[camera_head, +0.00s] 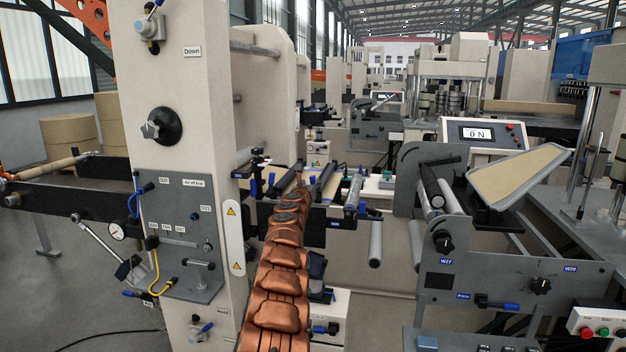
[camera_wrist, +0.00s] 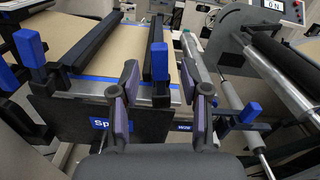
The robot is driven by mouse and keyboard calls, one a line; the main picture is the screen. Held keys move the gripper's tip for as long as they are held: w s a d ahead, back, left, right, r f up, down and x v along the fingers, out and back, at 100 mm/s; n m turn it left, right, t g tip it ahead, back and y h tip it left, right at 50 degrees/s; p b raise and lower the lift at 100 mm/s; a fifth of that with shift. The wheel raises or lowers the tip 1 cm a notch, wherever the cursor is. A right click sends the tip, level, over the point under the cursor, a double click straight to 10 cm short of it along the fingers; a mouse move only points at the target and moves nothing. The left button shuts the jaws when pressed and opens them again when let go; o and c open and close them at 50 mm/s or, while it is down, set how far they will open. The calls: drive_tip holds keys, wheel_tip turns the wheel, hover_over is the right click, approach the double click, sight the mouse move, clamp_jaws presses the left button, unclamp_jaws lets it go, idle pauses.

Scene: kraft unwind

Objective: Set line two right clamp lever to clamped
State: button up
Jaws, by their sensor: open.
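In the wrist view, my gripper (camera_wrist: 165,92) is open, with its two dark, purple-padded fingers apart. An upright lever with a blue handle (camera_wrist: 159,62) and black stem shows in the gap between them, at the front edge of a kraft-paper splice table. I cannot tell if either finger touches it. Another blue-handled lever (camera_wrist: 30,47) stands upright to the left. No visible label tells which lever is line two right. Two black bars, a left one (camera_wrist: 90,40) and a right one (camera_wrist: 147,46), lie across the paper. In the head view, my arm hides most of the gripper.
A shorter blue handle (camera_wrist: 250,112) and a metal roller (camera_wrist: 230,95) lie right of my gripper. A cream machine column (camera_head: 185,90) stands left of my arm. A grey roller stand (camera_head: 440,260) and a panel showing "ON" (camera_head: 478,133) are to the right.

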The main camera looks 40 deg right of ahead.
sight(312, 181)
drive_tip(key=shift+p+x, duration=0.85)
drive_tip(key=shift+x, duration=0.3)
drive_tip(key=shift+p+x, duration=0.8)
drive_tip(key=shift+p, duration=0.15)
drive_tip(key=shift+w+d+p, duration=0.15)
drive_tip(key=shift+d+p, duration=0.15)
drive_tip(key=shift+p, duration=0.05)
drive_tip(key=shift+f, duration=0.1)
drive_tip(key=shift+c, duration=0.2)
clamp_jaws()
